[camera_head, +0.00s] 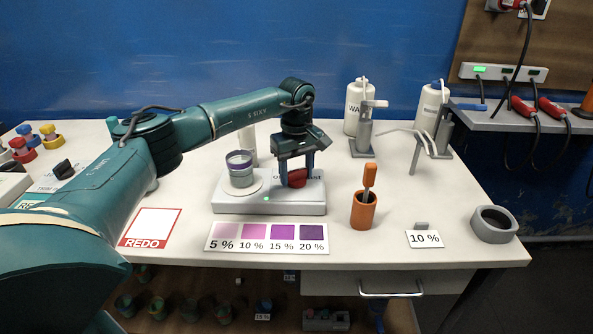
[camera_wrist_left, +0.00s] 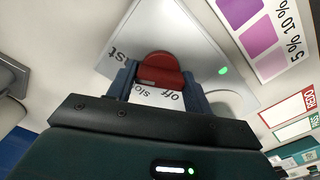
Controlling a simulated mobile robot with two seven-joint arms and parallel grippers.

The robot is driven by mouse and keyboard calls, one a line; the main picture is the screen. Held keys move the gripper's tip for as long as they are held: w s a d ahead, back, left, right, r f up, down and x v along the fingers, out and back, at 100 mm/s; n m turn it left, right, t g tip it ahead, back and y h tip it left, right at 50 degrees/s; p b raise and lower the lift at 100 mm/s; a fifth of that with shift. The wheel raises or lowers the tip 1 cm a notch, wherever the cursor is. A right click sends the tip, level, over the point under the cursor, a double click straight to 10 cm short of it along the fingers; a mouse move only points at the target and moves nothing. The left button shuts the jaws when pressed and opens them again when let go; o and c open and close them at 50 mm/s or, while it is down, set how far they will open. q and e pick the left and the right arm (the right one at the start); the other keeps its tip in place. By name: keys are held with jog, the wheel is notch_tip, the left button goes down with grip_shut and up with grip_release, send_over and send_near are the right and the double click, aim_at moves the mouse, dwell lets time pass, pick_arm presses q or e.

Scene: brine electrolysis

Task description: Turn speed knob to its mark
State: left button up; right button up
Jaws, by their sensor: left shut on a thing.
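The red speed knob (camera_head: 297,178) sits on the right part of a light grey stirrer base (camera_head: 262,206). My left gripper (camera_head: 296,178) points down at it and is shut on it, a finger on either side. In the left wrist view the red knob (camera_wrist_left: 161,70) is between the two blue-grey fingers (camera_wrist_left: 160,82). Around it the plate shows printed words, "off", "slo" and part of a word ending in "st". The rest of the scale is hidden by my gripper. A beaker (camera_head: 240,168) stands on the base's left part. My right gripper is in neither view.
A colour card (camera_head: 267,238) lies in front of the base. An orange holder (camera_head: 363,210) with an orange-handled tool stands to the right. White bottles (camera_head: 357,108) and stands are behind. A "10 %" card (camera_head: 425,239) and grey ring (camera_head: 493,224) are at the right.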

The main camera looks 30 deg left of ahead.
aim_at(297, 170)
pick_arm(q)
jog(key=shift+r, duration=0.1)
jog(key=o, duration=1)
notch_tip(297, 170, up, 13)
jog(key=shift+r+b, duration=0.1)
jog(key=shift+b, duration=0.25)
